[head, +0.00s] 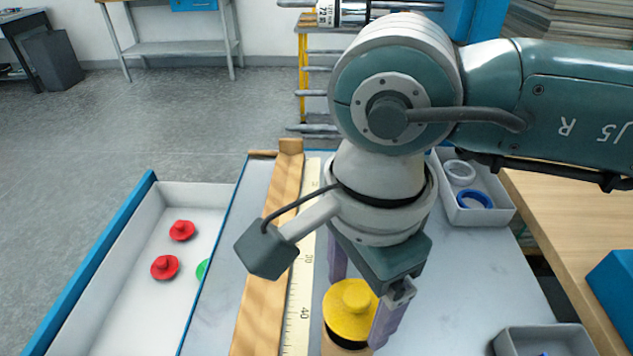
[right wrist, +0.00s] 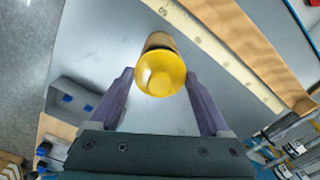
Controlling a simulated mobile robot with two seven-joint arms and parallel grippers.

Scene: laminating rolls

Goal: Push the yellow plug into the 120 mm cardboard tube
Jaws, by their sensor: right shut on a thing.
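The yellow plug (head: 350,308) has a wide round flange with a raised knob. In the head view it sits over the end of a tan cardboard tube (head: 331,347), with a dark band between them. The right wrist view shows the plug (right wrist: 161,74) from above, lined up with the tube (right wrist: 158,42) behind it. I cannot tell how deep the plug sits. My right gripper (right wrist: 160,78) is shut on the plug, one purple finger at each side. Most of the tube is hidden or out of frame. My left gripper is not in view.
A wooden fence (head: 270,262) and a ruler strip (head: 301,290) run along the bench, left of the tube. A white tray (head: 127,262) at left holds red plugs and a green one. A grey bin (head: 500,212) at right holds white and blue rings. Another bin (head: 545,340) stands front right.

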